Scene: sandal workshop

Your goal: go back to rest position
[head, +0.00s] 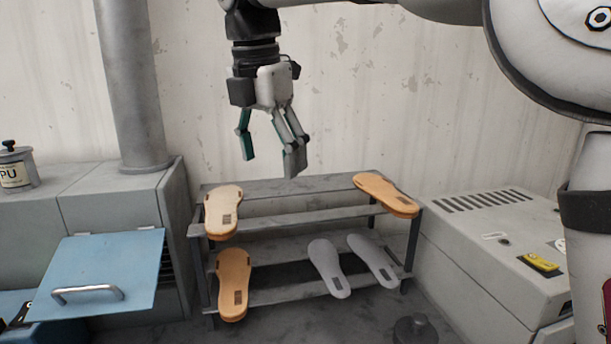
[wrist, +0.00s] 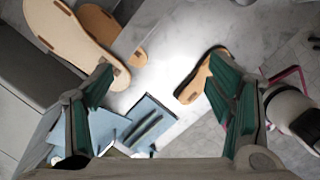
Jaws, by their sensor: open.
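My gripper (head: 270,160) hangs pointing down above the grey rack (head: 285,187) in the head view. Its fingers are apart with nothing between them. In the wrist view my gripper (wrist: 165,105) also shows open, with teal finger pads. On the rack's upper level lie a pale tan sole (head: 223,210) at left and an orange sole (head: 386,194) at right. On the lower level lie an orange sole (head: 233,283) and two grey soles (head: 329,267) (head: 373,260). No sole touches the gripper.
A grey cabinet with an open blue flap (head: 105,270) stands at left, with a PU can (head: 17,166) on top. A grey machine (head: 500,245) stands at right of the rack. A dark round object (head: 415,329) is on the floor. The wall space around the gripper is clear.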

